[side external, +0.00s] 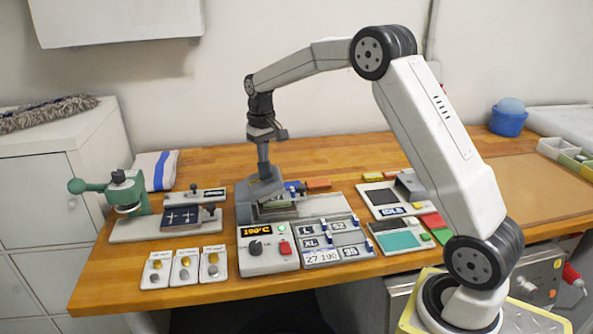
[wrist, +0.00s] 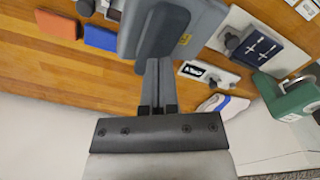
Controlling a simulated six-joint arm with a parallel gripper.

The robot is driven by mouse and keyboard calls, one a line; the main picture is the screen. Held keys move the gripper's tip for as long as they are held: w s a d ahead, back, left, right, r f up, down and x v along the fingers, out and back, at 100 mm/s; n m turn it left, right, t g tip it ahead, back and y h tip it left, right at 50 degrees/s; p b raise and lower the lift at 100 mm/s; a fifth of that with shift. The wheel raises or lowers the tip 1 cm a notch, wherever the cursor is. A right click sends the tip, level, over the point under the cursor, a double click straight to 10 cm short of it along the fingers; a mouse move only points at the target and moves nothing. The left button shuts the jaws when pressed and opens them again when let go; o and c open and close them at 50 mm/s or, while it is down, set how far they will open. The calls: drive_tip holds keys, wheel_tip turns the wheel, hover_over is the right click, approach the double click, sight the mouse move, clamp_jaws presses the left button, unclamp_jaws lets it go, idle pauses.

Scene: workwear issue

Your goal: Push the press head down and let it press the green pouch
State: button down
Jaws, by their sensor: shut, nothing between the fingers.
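The heat press (side external: 268,258) stands on the table with a lit display reading about 190°C. Its grey press head (side external: 262,190) is above the lower plate, and the head also shows in the wrist view (wrist: 190,28). A thin greenish strip (side external: 278,203), which looks like the green pouch, shows under the head; most of it is hidden. My gripper (side external: 263,172) points down with its shut, empty fingers at the top of the press head. In the wrist view the fingertips (wrist: 154,66) meet or overlap the grey head; I cannot tell whether they touch.
A green-handled hand press (side external: 122,190) stands at the left, with several small cards (side external: 183,268) in front. Labelled tiles (side external: 325,240) lie on the press's right side. A dark-screened device (side external: 382,197) and a teal pad (side external: 402,240) lie further right. A folded towel (side external: 155,170) lies behind.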

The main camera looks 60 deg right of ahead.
drive_tip(key=shift+f, duration=0.6)
drive_tip(key=shift+s+d+f, duration=0.25)
drive_tip(key=shift+f, duration=0.25)
drive_tip(key=shift+s+d+f, duration=0.25)
drive_tip(key=shift+d+f, duration=0.05)
drive_tip(key=shift+f, duration=0.25)
drive_tip(key=shift+s+d+f, duration=0.25)
drive_tip(key=shift+f, duration=0.25)
idle(0.9)
drive_tip(key=shift+r, duration=0.2)
idle(0.3)
wheel_tip(320, 180, up, 13)
idle(2.2)
drive_tip(key=shift+f, duration=0.1)
drive_tip(key=s+a+f+n+t, duration=0.1)
drive_tip(key=s+a+f, duration=0.7)
drive_tip(key=s, duration=0.3)
drive_tip(key=s+a+f+n+t, duration=0.1)
drive_tip(key=s+a+f+n, duration=0.1)
drive_tip(key=s+a+f, duration=0.6)
drive_tip(key=s, duration=0.3)
drive_tip(key=shift+s+t, duration=0.15)
drive_tip(key=shift+t, duration=0.15)
